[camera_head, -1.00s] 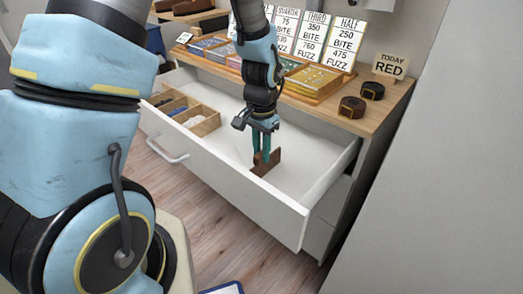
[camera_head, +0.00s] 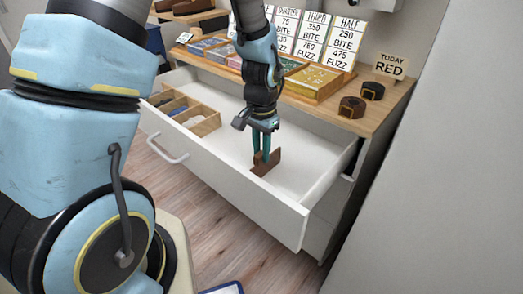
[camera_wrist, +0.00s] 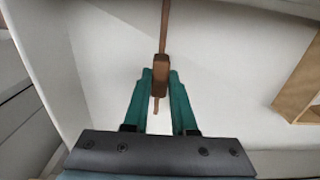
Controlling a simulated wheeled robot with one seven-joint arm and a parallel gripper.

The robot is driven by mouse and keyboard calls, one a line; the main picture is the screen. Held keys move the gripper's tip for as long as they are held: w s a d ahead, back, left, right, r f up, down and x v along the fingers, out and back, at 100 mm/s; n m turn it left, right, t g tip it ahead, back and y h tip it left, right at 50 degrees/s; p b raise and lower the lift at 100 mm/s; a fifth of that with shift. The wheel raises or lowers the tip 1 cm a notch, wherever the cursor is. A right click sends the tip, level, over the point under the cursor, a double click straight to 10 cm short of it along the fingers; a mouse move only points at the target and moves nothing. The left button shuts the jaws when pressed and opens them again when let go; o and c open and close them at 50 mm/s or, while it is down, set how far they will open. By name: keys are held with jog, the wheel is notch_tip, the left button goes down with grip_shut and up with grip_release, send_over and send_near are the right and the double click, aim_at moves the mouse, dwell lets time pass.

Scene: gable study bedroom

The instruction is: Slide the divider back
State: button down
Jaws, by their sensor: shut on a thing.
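The brown divider (camera_head: 268,163) stands upright in the open white drawer (camera_head: 302,170). In the wrist view the divider (camera_wrist: 165,30) is a thin brown strip with a thicker block on it. My gripper (camera_head: 262,157) points down into the drawer and is shut on the divider. In the wrist view its teal fingers (camera_wrist: 160,85) lie on both sides of the block. The far end of the divider runs out of the wrist view at the top.
A wooden compartment box (camera_head: 207,125) sits in the left of the drawer; its edge shows in the wrist view (camera_wrist: 300,85). The drawer floor around the divider is bare. Trays (camera_head: 312,82), price cards (camera_head: 343,45) and two dark rolls (camera_head: 352,107) stand on the dresser top.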

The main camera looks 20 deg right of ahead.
dwell(0.3)
jog(key=s+d, duration=0.6)
jog(key=s, duration=0.5)
jog(key=shift+s+d, duration=0.15)
jog(key=c, duration=0.7)
grip_release()
